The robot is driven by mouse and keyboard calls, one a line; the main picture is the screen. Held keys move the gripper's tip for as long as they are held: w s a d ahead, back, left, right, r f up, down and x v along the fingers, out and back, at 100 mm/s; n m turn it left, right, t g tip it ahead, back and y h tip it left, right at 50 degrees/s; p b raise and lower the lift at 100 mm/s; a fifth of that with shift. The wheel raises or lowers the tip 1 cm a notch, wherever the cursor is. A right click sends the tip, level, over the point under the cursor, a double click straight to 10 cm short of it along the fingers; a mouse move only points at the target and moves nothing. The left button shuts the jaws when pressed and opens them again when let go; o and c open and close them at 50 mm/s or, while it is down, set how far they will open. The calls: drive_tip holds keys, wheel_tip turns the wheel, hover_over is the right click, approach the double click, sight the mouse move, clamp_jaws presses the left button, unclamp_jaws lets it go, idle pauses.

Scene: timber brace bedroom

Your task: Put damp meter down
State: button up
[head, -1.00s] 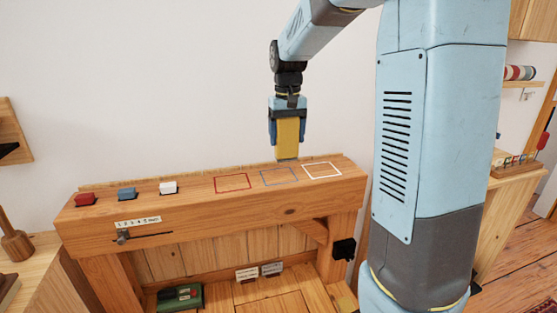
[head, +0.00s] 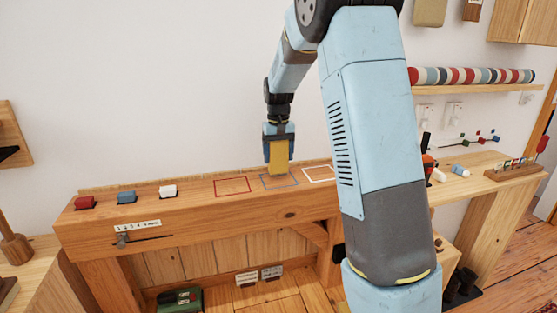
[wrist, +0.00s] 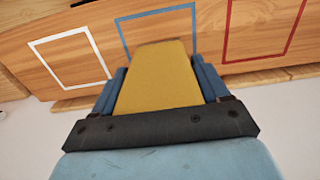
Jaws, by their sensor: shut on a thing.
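The damp meter (head: 278,157) is a yellow block with a greyish lower end. My gripper (head: 278,150) is shut on it and holds it upright. Its lower end is at the blue outlined square (head: 293,184) on the timber beam; I cannot tell whether it touches the wood. In the wrist view the yellow meter (wrist: 157,78) fills the space between the blue fingers and covers part of the blue outline (wrist: 125,40). A red outlined square (head: 233,187) lies to its left and a white outlined square (head: 319,174) to its right in the head view.
A green case (head: 180,299) sits below. My arm hides the beam's right end.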

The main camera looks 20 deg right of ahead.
drive_tip(key=shift+f, duration=0.9)
drive_tip(key=o, duration=1.3)
drive_tip(key=shift+f, duration=0.1)
wheel_tip(320, 180, up, 12)
drive_tip(key=shift+s+r, duration=0.1)
drive_tip(key=s+r+t, duration=0.1)
drive_tip(key=s+r, duration=0.2)
drive_tip(key=s, duration=0.6)
drive_tip(key=s+r+t, duration=0.2)
drive_tip(key=s+r, duration=0.2)
drive_tip(key=s, duration=0.6)
drive_tip(key=s+f+t, duration=0.1)
drive_tip(key=s+f, duration=0.1)
drive_tip(key=s, duration=0.7)
drive_tip(key=s+f+t, duration=0.1)
drive_tip(key=s+f, duration=0.1)
drive_tip(key=s, duration=0.6)
drive_tip(key=shift+s+f+t, duration=0.3)
drive_tip(key=shift+s+f, duration=0.05)
drive_tip(key=shift+s, duration=0.05)
